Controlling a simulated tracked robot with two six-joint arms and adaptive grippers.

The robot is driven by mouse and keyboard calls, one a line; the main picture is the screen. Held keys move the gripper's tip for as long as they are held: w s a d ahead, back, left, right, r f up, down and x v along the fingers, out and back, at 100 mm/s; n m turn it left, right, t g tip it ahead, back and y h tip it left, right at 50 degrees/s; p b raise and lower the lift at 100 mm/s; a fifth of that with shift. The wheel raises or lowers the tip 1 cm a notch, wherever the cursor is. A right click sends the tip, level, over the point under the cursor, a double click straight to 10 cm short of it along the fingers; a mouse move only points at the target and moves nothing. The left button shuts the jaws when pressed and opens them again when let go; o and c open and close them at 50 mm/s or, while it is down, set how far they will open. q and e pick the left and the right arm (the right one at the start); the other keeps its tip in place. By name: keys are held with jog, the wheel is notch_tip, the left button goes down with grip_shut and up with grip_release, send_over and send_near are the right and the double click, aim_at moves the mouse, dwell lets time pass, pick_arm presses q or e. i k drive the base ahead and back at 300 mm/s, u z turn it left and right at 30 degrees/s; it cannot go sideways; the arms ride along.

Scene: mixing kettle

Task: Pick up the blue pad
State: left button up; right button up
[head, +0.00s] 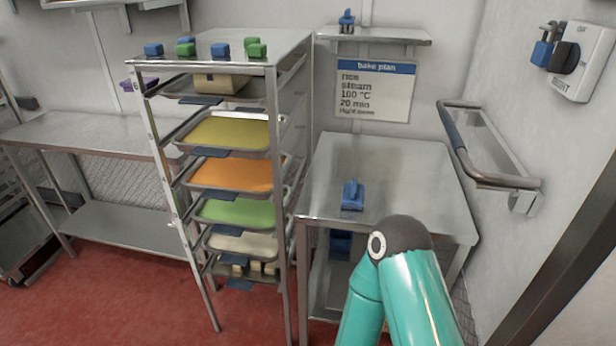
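A small blue pad-like piece with a raised grip (352,196) sits on the steel side table (400,170), near its front edge. A similar blue piece (346,21) stands on the wall shelf above. Another blue item (341,242) is under the table top, partly in shadow. I cannot tell which of these is the task's pad. A teal arm of mine rises at the lower right, in front of the table. Neither gripper shows in the head view.
A steel rack (290,45) holds trays of coloured food, with several blue and green blocks on top. A rail (490,180) and a switch box (582,62) are on the right wall. A steel bench (85,132) stands left. The side table top is mostly clear.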

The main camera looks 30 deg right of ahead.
aim_at(353, 195)
jog(key=z, duration=0.2)
jog(key=i, duration=1.15)
jog(key=z, duration=0.7)
